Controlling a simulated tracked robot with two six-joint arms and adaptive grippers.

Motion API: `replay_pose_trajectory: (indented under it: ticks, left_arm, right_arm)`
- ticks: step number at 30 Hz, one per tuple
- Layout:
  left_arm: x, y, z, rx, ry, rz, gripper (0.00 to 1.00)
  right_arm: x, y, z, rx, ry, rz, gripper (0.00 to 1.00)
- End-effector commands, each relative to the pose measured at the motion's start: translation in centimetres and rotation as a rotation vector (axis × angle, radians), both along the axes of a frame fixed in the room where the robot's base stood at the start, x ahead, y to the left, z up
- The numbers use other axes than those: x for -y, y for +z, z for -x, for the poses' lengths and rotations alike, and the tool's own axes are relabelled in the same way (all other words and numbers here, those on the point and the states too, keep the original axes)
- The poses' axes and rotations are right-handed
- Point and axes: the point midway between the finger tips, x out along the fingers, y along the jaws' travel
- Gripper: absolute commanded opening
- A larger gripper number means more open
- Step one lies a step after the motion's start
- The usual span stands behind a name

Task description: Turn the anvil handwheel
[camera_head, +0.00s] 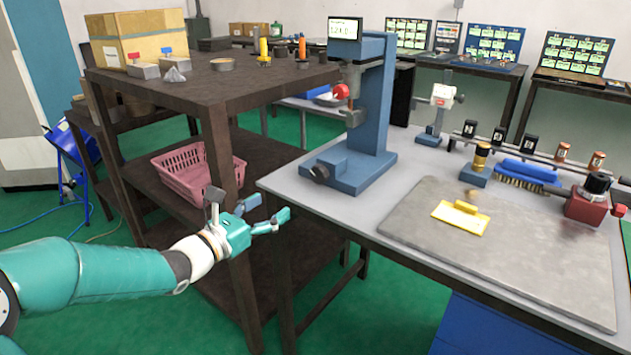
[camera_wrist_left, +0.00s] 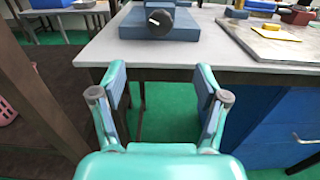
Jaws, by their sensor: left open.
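The handwheel (camera_head: 320,174) is a dark round knob at the low front of the blue bench tester (camera_head: 372,95), near the table's left corner. In the left wrist view the handwheel (camera_wrist_left: 160,23) faces me at the top middle, with a pale mark on its face. My left gripper (camera_head: 268,211) is open and empty, off the front-left edge of the grey table. In the left wrist view its two fingers (camera_wrist_left: 160,80) are spread, with the handwheel beyond them and not touched. My right gripper is not in view.
The grey table (camera_head: 405,195) has its edge between my gripper and the tester. A dark shelf unit (camera_head: 215,92) with a pink basket (camera_head: 190,172) stands on the left. A grey plate (camera_head: 530,250) with a yellow block (camera_head: 460,217) lies on the right.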

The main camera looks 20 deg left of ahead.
Motion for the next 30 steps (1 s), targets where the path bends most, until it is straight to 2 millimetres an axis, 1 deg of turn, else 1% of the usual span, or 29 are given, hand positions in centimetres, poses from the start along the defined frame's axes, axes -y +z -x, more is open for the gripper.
replay_pose_trajectory:
  ticks: [5,12,18,21,24,30]
  left_arm:
    - [1.2,0.1,-2.9,-0.003,-0.003,0.002,0.74]
    - [3.0,0.1,-7.9,-0.005,-0.002,0.005,0.74]
    - [4.3,0.1,-11.6,-0.004,-0.001,0.005,0.74]
    - [4.8,0.0,-12.9,-0.005,0.0,0.005,0.74]
    - [5.1,0.0,-13.9,-0.005,0.001,0.005,0.74]
    - [5.3,-0.1,-14.5,-0.006,0.001,0.005,0.74]
  right_arm:
    - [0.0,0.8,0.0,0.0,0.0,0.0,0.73]
    - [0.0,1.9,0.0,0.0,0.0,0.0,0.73]
    - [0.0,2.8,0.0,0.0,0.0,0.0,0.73]
    - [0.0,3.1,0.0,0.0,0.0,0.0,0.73]
    - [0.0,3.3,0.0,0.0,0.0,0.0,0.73]
    - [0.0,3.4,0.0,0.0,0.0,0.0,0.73]
